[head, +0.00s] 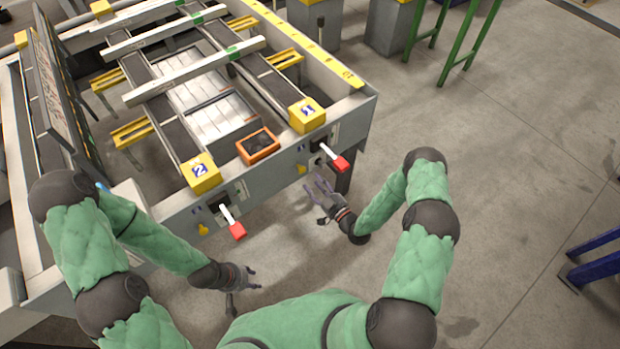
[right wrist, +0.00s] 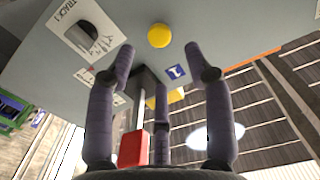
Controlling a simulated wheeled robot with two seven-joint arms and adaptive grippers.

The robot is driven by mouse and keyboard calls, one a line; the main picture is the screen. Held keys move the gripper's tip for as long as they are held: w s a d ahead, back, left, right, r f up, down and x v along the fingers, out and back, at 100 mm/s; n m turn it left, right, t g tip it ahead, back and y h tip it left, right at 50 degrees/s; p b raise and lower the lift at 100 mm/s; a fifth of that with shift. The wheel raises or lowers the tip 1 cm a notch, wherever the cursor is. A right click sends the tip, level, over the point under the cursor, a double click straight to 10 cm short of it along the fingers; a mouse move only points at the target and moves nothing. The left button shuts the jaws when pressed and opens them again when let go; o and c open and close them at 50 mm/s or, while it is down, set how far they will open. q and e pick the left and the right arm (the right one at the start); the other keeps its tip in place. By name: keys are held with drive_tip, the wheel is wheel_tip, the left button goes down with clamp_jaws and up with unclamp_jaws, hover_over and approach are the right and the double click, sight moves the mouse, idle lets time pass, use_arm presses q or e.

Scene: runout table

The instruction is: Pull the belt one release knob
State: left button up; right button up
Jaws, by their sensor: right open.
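The belt one release knob is a small yellow round knob (head: 300,168) on the table's front panel, below the yellow block marked 1 (head: 307,115). In the right wrist view the yellow knob (right wrist: 158,36) stands on the grey panel just beyond my fingertips, beside a TRACK 1 plate. My right gripper (head: 322,187) is open and empty, a little below and right of the knob, apart from it. Its spread fingers (right wrist: 160,62) show in the right wrist view with nothing between them. My left gripper (head: 247,285) is open and empty, low in front of the table.
A red-handled lever (head: 340,162) sticks out just right of the knob; its red grip (right wrist: 135,148) shows near my fingers. Another yellow knob (head: 203,230) and red-handled lever (head: 237,230) are by block 2 (head: 200,172). An orange tray (head: 258,146) sits between the blocks.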

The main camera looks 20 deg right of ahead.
drive_tip(key=v, duration=0.7)
drive_tip(key=shift+s, duration=0.4)
drive_tip(key=s+a+f+m+g+h, duration=0.1)
drive_tip(key=s+a+f+m+g, duration=0.1)
drive_tip(key=a+f+g, duration=0.45)
drive_tip(key=s+a+r+m+g, duration=0.1)
drive_tip(key=s+a+m+g, duration=0.1)
drive_tip(key=s+g, duration=0.3)
drive_tip(key=s+a+r+m+g+h, duration=0.1)
drive_tip(key=s+g, duration=0.4)
drive_tip(key=s, duration=0.5)
drive_tip(key=a+r+m, duration=0.1)
drive_tip(key=a, duration=0.1)
drive_tip(key=shift+s+a+r, duration=0.25)
drive_tip(key=shift+s+a, duration=0.1)
